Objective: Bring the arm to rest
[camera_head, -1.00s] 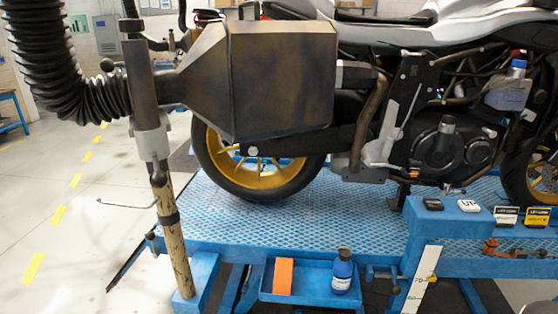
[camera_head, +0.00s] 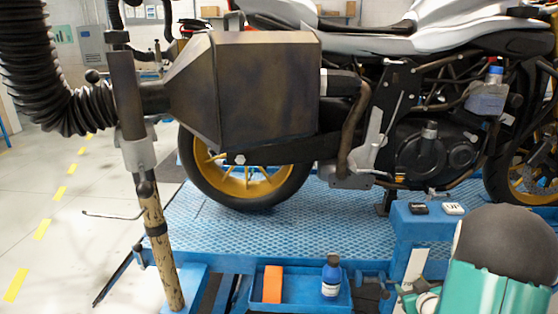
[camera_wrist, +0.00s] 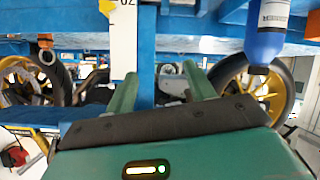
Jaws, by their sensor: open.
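My arm (camera_head: 495,262), with a dark rounded top and teal-green housing, fills the lower right of the head view and covers part of the blue lift. The wrist picture is upside down. My gripper's fingers are not clearly seen in the head view.
A motorcycle (camera_head: 430,140) stands on the blue lift (camera_head: 215,220). A dark exhaust box (camera_head: 255,90) and hose (camera_head: 40,75) are at left. A tray (camera_head: 300,305) holds an orange block (camera_head: 272,284) and a blue bottle (camera_head: 331,278). Floor (camera_head: 50,200) is clear at left.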

